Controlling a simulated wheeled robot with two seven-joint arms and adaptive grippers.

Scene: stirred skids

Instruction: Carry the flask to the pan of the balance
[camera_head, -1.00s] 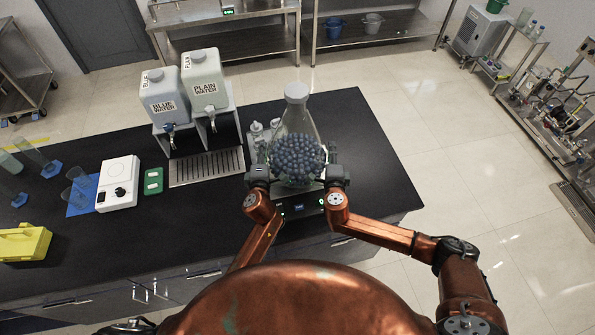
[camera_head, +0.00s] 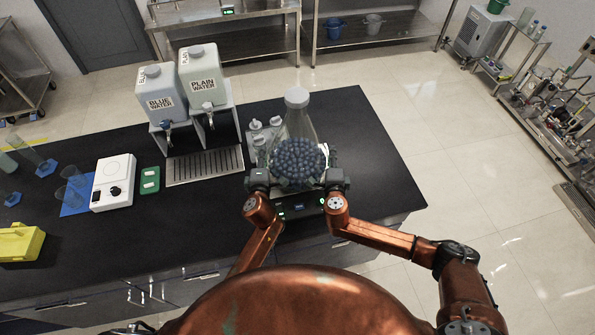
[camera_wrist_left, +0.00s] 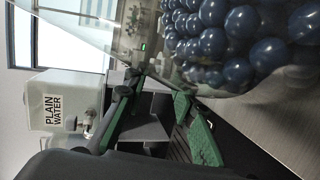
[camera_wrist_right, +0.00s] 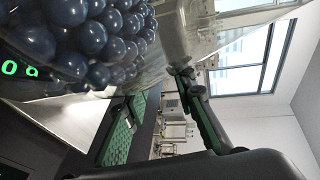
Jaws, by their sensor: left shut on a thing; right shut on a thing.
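The flask (camera_head: 300,120) is a clear conical vessel with a pale cap, its lower part full of dark blue balls. It stands about upright between my two grippers. My left gripper (camera_head: 259,178) is shut on its left side and my right gripper (camera_head: 334,178) on its right side. The balance (camera_head: 301,209) is directly below, with a lit display at its front. Its green digits (camera_wrist_right: 18,69) show in the right wrist view, beside the flat metal pan (camera_wrist_right: 72,112). The flask hides most of the pan in the head view. I cannot tell whether its base touches the pan.
Small white-capped bottles (camera_head: 256,126) stand just behind and left of the flask. Two water containers (camera_head: 203,77) on a stand, a drip tray (camera_head: 205,167), a white device (camera_head: 113,183) and a green case (camera_head: 149,180) are further left. The bench (camera_head: 375,150) is clear right of the flask.

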